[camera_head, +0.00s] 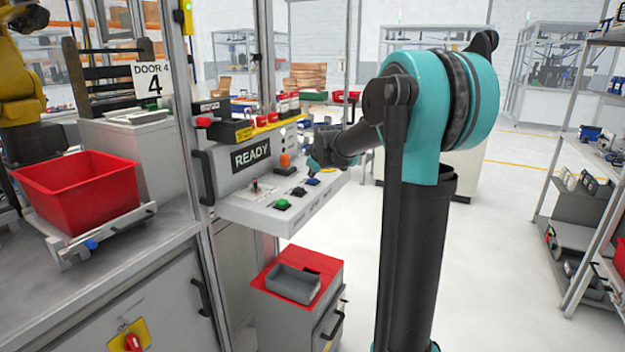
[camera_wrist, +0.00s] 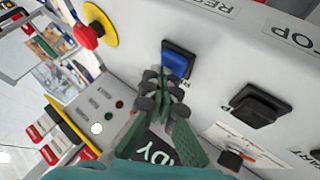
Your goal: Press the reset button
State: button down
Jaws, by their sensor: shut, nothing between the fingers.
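The reset button is a blue square push button in a dark frame on the sloping light-grey panel (camera_head: 262,212). In the wrist view the blue button (camera_wrist: 178,60) sits at upper centre, below a partly visible upside-down label reading "RESE". In the head view the blue button (camera_head: 313,182) shows near the panel's right end. My gripper (camera_wrist: 165,82) is shut and empty, its fingertips overlapping the button's lower edge in the wrist view. I cannot tell whether they touch it.
A black stop button (camera_wrist: 257,103) lies beside the blue one. A red emergency knob (camera_wrist: 90,35) on yellow stands on its other side. A green button (camera_head: 281,204) and a READY display (camera_head: 251,154) are on the console. Open floor lies to the right.

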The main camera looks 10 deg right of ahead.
aim_at(313, 180)
jog(key=shift+r, duration=0.8)
jog(key=shift+r, duration=2.5)
